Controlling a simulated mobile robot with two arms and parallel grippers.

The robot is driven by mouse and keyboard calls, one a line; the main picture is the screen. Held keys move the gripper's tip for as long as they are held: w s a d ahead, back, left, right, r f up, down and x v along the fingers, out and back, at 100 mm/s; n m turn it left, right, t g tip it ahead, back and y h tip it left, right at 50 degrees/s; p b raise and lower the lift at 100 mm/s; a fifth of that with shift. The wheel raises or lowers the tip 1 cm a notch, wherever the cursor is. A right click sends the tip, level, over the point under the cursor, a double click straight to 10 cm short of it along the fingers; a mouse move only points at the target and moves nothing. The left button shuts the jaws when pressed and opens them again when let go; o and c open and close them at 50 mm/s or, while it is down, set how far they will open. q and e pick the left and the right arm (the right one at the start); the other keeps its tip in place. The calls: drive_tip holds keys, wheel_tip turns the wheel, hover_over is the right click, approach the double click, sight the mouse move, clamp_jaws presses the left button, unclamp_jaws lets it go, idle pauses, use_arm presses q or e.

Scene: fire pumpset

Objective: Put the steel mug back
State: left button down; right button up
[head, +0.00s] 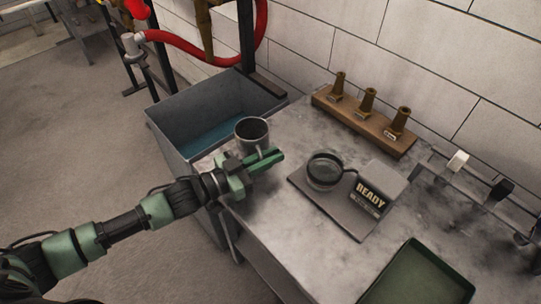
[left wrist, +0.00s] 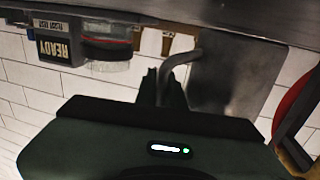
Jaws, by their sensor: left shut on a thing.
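The steel mug (head: 252,130) is a grey cup with a dark inside, upright in the head view, at the far left corner of the worktop, beside the blue basin. My left gripper (head: 265,161) is shut on its handle, on the near side of the mug. In the left wrist view, which is upside down, the mug (left wrist: 238,78) is at right centre and its handle (left wrist: 172,72) runs between the fingers (left wrist: 163,88). I cannot tell whether the mug's base touches the worktop. My right gripper is not in view.
A grey stand with a round glass vessel (head: 324,171) and a READY sign (head: 370,196) is right of the gripper. A wooden rack (head: 362,126) with brass nozzles is by the wall. A green tray (head: 420,277) is at front right. The basin (head: 184,106) is behind left.

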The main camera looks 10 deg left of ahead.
use_arm(q)
drive_tip(key=c, duration=1.9)
unclamp_jaws()
drive_tip(key=shift+f, duration=0.15)
drive_tip(key=shift+c, duration=0.2)
drive_tip(key=o, duration=0.4)
drive_tip(key=shift+o, duration=0.2)
drive_tip(key=shift+r, duration=0.2)
drive_tip(key=shift+s+a, duration=0.15)
drive_tip(key=shift+a, duration=0.05)
drive_tip(key=p+v, duration=0.3)
drive_tip(key=v, duration=0.8)
drive_tip(key=shift+s+a+p, duration=0.2)
drive_tip(key=shift+p, duration=0.2)
